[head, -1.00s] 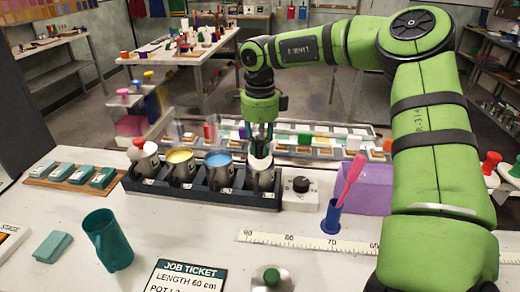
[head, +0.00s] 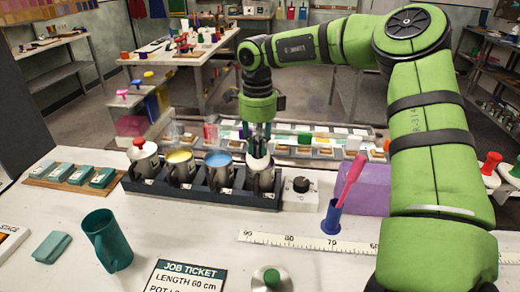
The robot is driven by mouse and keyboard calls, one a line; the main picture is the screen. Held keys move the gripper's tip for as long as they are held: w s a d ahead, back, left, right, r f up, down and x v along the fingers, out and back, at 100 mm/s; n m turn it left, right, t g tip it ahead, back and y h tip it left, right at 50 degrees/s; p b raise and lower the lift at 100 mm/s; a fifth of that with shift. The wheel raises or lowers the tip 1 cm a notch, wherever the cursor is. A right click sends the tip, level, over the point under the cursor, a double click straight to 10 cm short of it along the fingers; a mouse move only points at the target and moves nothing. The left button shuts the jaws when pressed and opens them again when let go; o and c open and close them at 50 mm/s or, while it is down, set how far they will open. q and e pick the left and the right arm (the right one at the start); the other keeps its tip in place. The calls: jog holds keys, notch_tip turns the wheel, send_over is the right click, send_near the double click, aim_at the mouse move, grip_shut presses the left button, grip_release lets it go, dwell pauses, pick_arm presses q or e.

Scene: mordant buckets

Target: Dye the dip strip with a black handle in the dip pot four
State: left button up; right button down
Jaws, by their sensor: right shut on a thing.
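A dark rack (head: 200,193) holds a row of metal dip pots. The rightmost pot (head: 264,182) stands fourth from the left; its label is too small to read. My right gripper (head: 259,150) points down just above this pot, shut on the dip strip. The black handle is hard to make out between the dark fingers. A white patch shows at the pot's mouth below the fingers; I cannot tell whether it is strip or pot contents. The other pots are one with yellow dye (head: 179,158), one with blue dye (head: 217,160), and a leftmost one (head: 145,163) with a red-topped white lid.
A black dial (head: 301,185) sits right of the rack. A pink stick stands in a blue holder (head: 332,217) by a ruler (head: 300,245). A purple block (head: 365,188), teal mug (head: 106,240), job ticket (head: 187,277) and teal blocks (head: 80,174) are around. Sample trays (head: 325,150) lie behind.

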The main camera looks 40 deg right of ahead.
dwell(0.3)
jog(key=shift+s+d+r+p, duration=0.1)
jog(key=shift+s+r+p, duration=0.05)
jog(key=shift+r+p, duration=1.7)
jog(key=shift+s+d+r+p, duration=0.1)
jog(key=shift+r+p, duration=1)
jog(key=shift+r, duration=1.3)
